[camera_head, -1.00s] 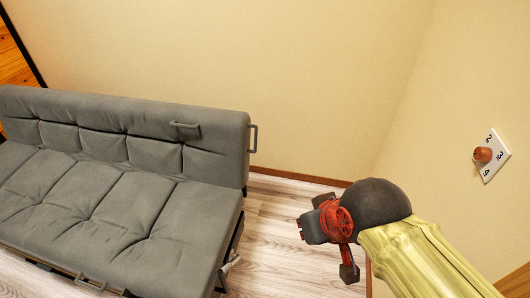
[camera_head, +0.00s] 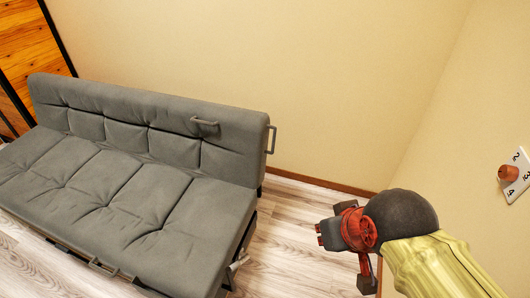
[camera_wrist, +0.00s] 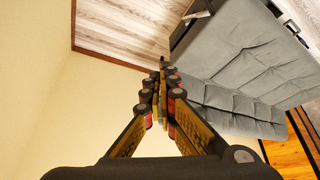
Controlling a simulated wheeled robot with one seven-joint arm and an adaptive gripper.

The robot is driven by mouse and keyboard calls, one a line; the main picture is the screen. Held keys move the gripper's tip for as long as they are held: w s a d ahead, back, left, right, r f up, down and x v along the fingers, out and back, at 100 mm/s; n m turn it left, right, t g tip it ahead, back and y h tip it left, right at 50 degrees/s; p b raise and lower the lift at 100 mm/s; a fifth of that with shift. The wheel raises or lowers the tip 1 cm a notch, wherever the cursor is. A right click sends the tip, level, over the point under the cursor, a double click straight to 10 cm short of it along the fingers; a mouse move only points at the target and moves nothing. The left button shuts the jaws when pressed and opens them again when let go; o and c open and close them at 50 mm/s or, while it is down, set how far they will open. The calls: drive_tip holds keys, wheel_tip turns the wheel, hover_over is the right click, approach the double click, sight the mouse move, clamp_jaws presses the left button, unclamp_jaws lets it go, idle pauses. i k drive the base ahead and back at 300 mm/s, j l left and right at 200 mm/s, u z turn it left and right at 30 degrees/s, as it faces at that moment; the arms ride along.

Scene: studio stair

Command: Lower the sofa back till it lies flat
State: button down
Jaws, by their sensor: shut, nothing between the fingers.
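The grey sofa (camera_head: 130,205) stands at the left in the head view. Its back (camera_head: 150,122) is tilted up behind the seat. One handle (camera_head: 205,124) is on the front of the back near its right end, and another handle (camera_head: 272,139) sticks out from its right end. In the wrist view the sofa (camera_wrist: 245,75) lies at the upper right. My gripper (camera_head: 322,232) is to the right of the sofa, apart from it, over the floor. In the wrist view its fingers (camera_wrist: 165,75) are together with nothing between them.
A white dial plate with an orange knob (camera_head: 508,173) is on the right wall. The beige wall (camera_head: 350,80) runs behind the sofa. Bare wooden floor (camera_head: 290,225) lies between sofa and gripper. Another handle (camera_head: 105,266) is at the seat's front edge.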

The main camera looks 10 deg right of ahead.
sight(227, 144)
drive_tip(key=i+l+z, duration=0.15)
drive_tip(key=i, duration=0.35)
drive_tip(key=i+l+z, duration=0.2)
drive_tip(key=i, duration=0.35)
